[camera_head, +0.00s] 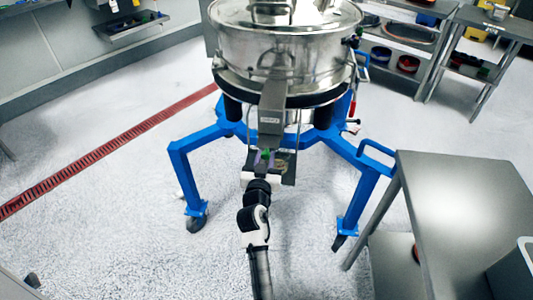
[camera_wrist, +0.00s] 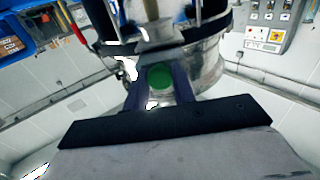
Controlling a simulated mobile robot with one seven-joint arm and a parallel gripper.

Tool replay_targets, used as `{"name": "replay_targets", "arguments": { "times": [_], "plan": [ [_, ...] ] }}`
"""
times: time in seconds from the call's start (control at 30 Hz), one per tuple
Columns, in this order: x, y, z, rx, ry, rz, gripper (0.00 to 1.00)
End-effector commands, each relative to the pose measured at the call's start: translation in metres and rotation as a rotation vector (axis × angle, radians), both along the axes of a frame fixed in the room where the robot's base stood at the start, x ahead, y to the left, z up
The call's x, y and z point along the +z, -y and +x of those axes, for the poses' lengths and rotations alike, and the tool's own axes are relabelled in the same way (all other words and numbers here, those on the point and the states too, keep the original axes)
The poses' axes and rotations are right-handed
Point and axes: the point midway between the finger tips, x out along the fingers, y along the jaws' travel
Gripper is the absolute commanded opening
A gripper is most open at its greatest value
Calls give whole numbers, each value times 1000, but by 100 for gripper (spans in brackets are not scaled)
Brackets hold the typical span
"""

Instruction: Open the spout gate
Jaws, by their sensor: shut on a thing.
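The steel powder sifter (camera_head: 285,45) stands in the upper middle of the head view on a blue frame. Its grey spout (camera_head: 272,105) slopes down toward me. The spout gate (camera_head: 288,168) seems to be the flat plate at the spout's lower end, partly hidden by my gripper (camera_head: 264,157). In the wrist view, my gripper (camera_wrist: 160,92) has its dark fingers on both sides of a round green knob (camera_wrist: 160,77), shut on it. How far the gate is open is not clear.
The blue wheeled frame (camera_head: 190,160) spreads its legs on both sides of my arm. A steel table (camera_head: 460,190) stands at the right, with a grey bin (camera_head: 515,270) at its edge. Shelves (camera_head: 410,45) stand at the back right.

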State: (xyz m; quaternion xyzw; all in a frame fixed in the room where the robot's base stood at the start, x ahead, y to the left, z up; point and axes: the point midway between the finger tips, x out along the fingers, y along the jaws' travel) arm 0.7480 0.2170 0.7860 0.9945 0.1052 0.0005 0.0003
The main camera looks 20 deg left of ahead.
Motion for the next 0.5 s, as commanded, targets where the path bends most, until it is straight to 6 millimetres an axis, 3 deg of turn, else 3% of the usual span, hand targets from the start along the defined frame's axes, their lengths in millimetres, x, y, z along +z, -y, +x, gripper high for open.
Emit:
{"name": "replay_targets", "arguments": {
  "times": [0.27,0.3,0.43,0.5],
  "plan": [
    [0,0,-1,0,-2,0,0],
    [0,0,-1,0,-2,1,28],
    [0,0,-1,0,-1,1,45],
    [0,0,-1,0,-1,1,48]
  ]
}}
